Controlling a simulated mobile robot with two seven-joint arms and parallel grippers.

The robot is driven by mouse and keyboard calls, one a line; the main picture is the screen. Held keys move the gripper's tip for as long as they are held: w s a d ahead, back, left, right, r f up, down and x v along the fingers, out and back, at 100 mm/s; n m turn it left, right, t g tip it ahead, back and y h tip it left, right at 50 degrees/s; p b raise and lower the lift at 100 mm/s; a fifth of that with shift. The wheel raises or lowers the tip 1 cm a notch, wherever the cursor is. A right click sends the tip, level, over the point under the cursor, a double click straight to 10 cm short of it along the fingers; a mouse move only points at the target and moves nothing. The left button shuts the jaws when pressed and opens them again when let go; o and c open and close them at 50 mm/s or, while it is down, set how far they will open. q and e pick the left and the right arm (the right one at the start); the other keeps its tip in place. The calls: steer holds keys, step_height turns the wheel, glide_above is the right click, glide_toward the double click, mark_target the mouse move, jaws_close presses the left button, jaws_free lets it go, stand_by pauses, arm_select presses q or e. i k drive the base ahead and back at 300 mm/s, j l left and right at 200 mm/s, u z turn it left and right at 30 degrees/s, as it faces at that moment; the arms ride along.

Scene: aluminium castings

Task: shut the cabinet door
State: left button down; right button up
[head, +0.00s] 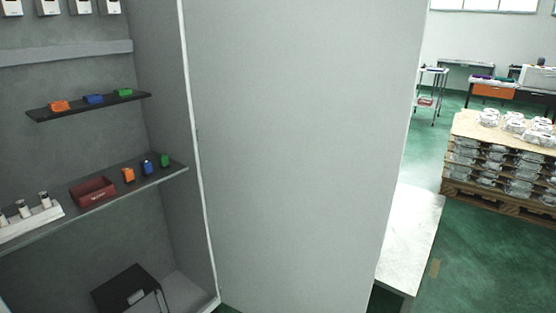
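The cabinet (60,78) stands open at the left, with its grey inside in view. The cabinet door (300,150) is a large plain light-grey panel in the middle. It stands open to the right of the cabinet's right front edge (197,150). No handle shows on the face of the door that I see. The lower edge of the door runs out of the picture. Neither of my grippers shows in the head view.
Inside are a dark upper shelf (45,116), a lower shelf (135,187) with a red bin (93,192), and a black box (128,292). A white-topped table (412,235) is partly behind the door. Pallets of castings (500,165) stand right; green floor (480,255) is clear.

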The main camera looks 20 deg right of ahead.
mark_target(302, 109)
steer(key=k+u, duration=0.1)
steer(key=u, duration=0.95)
steer(key=l+u, duration=0.1)
steer(key=u, duration=0.4)
steer(key=k+l+u, duration=0.1)
steer(key=u, duration=0.4)
steer(key=k+l, duration=0.3)
steer(key=l, duration=0.15)
steer(key=k+l, duration=0.35)
steer(key=l, duration=0.15)
steer(key=k+l, duration=0.3)
steer(key=l, duration=0.15)
steer(key=k+l, duration=0.3)
steer(key=l, duration=0.2)
steer(key=k+l, duration=0.65)
steer(key=l, duration=0.3)
steer(key=k+l, duration=0.3)
steer(key=l, duration=0.15)
steer(key=k+l, duration=0.35)
steer(key=l, duration=0.15)
